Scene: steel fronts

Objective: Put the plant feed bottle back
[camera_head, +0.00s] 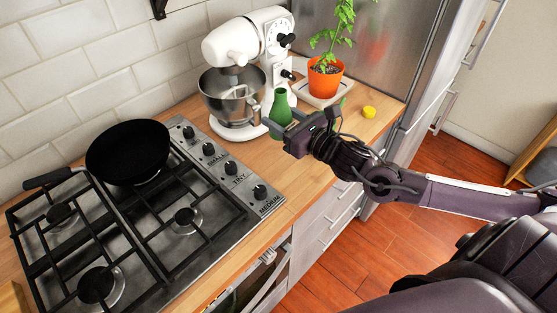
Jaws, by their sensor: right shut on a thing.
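The green plant feed bottle (281,106) stands upright or nearly so over the wooden counter, just right of the mixer's bowl. My right gripper (273,124) is shut on it, reaching in from the right, and hides part of its lower body. I cannot tell whether its base touches the counter. An orange pot (324,78) with a green plant stands on a pale square tray (316,97) behind and to the right of the bottle. My left gripper is not in view.
A white stand mixer (236,42) with a steel bowl (229,93) stands close left of the bottle. A gas hob (187,247) with a black pan (127,152) fills the left front. A yellow object (369,112) lies right of the tray. The steel fridge (392,40) bounds the counter behind.

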